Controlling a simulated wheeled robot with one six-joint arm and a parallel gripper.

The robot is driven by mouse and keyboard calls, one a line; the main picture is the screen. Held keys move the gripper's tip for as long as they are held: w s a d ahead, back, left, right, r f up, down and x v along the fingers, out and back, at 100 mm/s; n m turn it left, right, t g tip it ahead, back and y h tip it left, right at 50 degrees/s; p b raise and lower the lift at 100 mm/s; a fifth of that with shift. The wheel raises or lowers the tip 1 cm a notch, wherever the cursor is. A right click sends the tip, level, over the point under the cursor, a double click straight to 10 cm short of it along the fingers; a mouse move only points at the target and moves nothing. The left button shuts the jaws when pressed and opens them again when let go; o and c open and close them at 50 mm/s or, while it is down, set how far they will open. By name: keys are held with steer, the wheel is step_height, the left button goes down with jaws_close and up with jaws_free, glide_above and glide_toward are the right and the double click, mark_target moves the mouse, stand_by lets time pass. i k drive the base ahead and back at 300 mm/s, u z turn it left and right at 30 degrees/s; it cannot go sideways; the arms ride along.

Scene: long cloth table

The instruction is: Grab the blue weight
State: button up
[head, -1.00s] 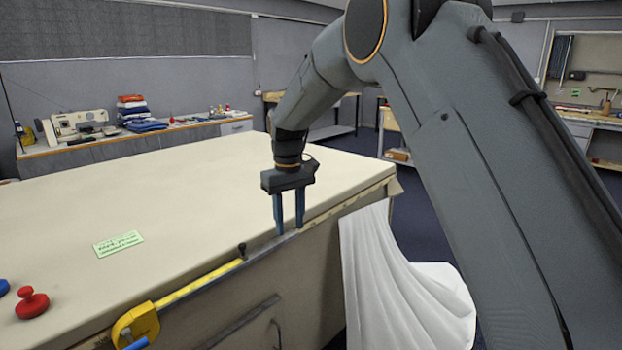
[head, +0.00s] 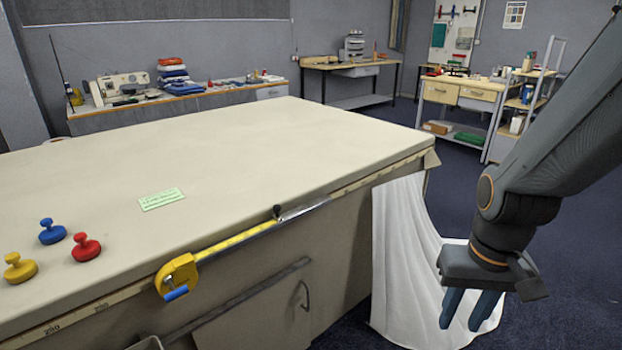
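The blue weight (head: 52,231) stands upright on the cloth table (head: 250,150) near its left front part, a round base with a knob on top. A red weight (head: 86,247) stands just to its right and nearer. A yellow weight (head: 19,268) stands nearer and to its left. My gripper (head: 465,318) hangs at the right, off the table and in front of the white cloth, far from the weights. Its two blue fingers point down with a narrow gap between them, and nothing shows in it.
A yellow tape measure (head: 178,276) hangs at the table's front edge with its tape stretched along it. A green note (head: 161,199) lies on the tabletop. White cloth (head: 405,260) drapes off the table's right end. The tabletop's middle is clear.

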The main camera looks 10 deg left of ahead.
mark_target(52, 235)
steer(key=z, duration=0.05)
steer(key=k, duration=0.45)
steer(key=u, duration=0.2)
steer(key=i, duration=0.35)
steer(key=u, duration=1)
